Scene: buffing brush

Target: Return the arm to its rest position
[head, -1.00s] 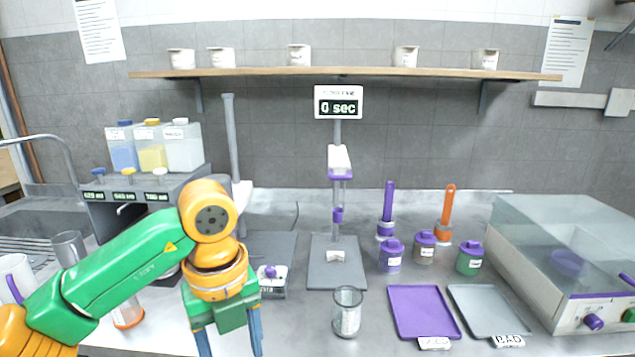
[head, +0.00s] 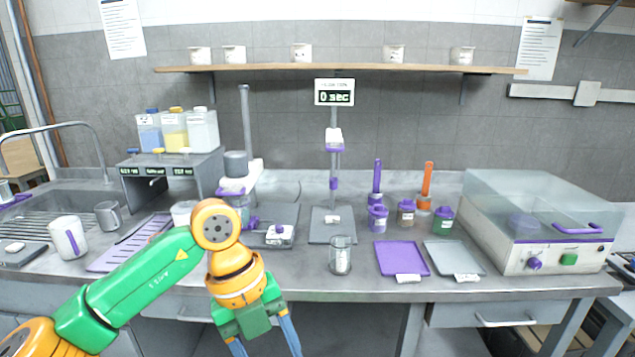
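My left arm comes in from the lower left, in green and orange. Its gripper (head: 264,343) points down in front of the counter's front edge, with two blue fingers spread apart. The fingertips are cut off by the bottom of the picture, and nothing shows between the visible parts of the fingers. My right gripper is not in the head view.
The grey counter (head: 300,262) runs across the view. A glass beaker (head: 341,256) stands near its front edge, right of my gripper. A purple tray (head: 402,258), a grey tray (head: 453,258) and a clear-lidded machine (head: 540,225) are farther right. A white mug (head: 68,238) stands left.

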